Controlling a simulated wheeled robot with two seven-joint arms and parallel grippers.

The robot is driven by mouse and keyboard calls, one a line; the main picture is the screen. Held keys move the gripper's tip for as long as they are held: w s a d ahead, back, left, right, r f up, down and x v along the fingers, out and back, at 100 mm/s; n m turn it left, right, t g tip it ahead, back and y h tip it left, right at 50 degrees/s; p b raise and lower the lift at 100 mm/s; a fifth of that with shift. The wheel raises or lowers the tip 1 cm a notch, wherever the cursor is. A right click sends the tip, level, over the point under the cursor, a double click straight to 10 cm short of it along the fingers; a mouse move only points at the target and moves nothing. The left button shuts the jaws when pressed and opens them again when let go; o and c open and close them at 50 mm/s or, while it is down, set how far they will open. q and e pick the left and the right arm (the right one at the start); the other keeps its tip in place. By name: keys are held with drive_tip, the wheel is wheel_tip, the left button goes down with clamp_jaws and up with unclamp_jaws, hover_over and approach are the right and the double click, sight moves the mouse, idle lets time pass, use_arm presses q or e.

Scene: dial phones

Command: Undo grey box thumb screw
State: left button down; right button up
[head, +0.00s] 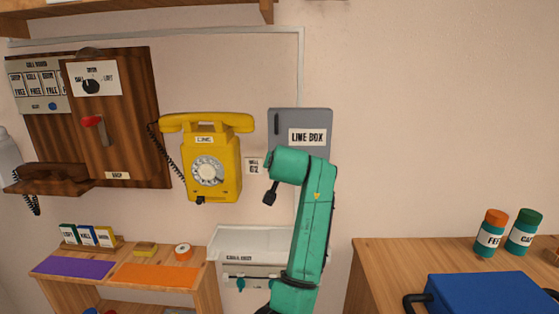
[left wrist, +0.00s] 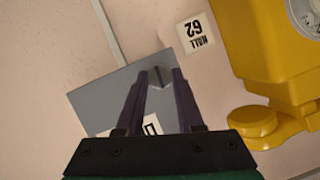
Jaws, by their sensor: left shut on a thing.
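The grey line box (head: 286,135) is fixed to the wall, with its lower part hidden behind my green left arm in the head view. The box also fills the middle of the left wrist view (left wrist: 100,96), which is turned upside down. A small grey thumb screw (left wrist: 160,77) sits near the box's edge. My left gripper (left wrist: 162,73) has its dark fingers on either side of the screw, shut on it. The fingers cannot be made out in the head view. My right gripper is not in view.
A yellow dial phone (head: 225,165) hangs just left of the box, with a small wall label (head: 254,166) between them. Below are a white tray (head: 235,235) and a low wooden shelf (head: 212,290). A blue case (head: 490,295) lies on the right wooden counter (head: 400,255).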

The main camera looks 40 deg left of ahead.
use_arm(q)
drive_tip(key=shift+s+a+n+t+h+p, duration=0.1)
drive_tip(key=shift+n+t+h+p, duration=0.2)
drive_tip(key=shift+n+h+p, duration=0.6)
drive_tip(key=shift+b, duration=0.35)
drive_tip(key=c, duration=0.5)
unclamp_jaws()
drive_tip(key=shift+c, duration=0.2)
drive_tip(key=b+v, duration=0.2)
drive_tip(key=v, duration=1.2)
drive_tip(key=shift+s+d, duration=0.15)
drive_tip(key=shift+d, duration=0.15)
drive_tip(key=shift+f, duration=0.15)
